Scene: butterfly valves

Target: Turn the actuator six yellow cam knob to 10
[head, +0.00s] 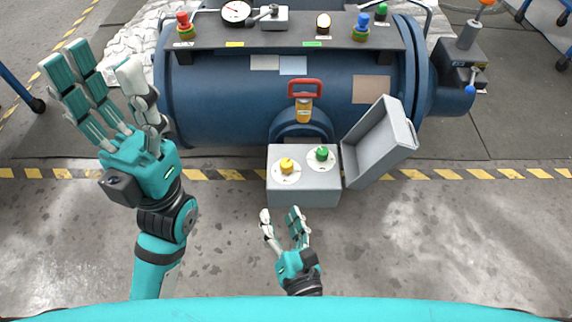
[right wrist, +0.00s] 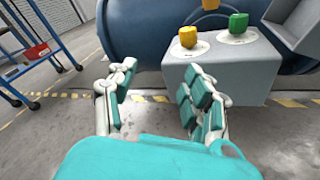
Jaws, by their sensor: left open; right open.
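The yellow cam knob (head: 287,165) sits on a white round dial on top of a grey box (head: 303,190), left of a green knob (head: 321,153). In the right wrist view the yellow knob (right wrist: 188,36) stands beyond my fingers, with the green knob (right wrist: 238,22) to its right. I cannot read the dial numbers. My right gripper (head: 282,214) is open and empty in front of the box, apart from the knob; its fingers also show in the right wrist view (right wrist: 158,95). My left gripper (head: 103,80) is open, raised at the left, far from the box.
The box's grey lid (head: 380,145) stands open on its right. Behind is a large blue tank (head: 220,95) with a red-handled yellow lever (head: 305,95) above the box. A shelf (head: 340,37) on the tank carries a gauge and several coloured knobs. The floor in front is clear.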

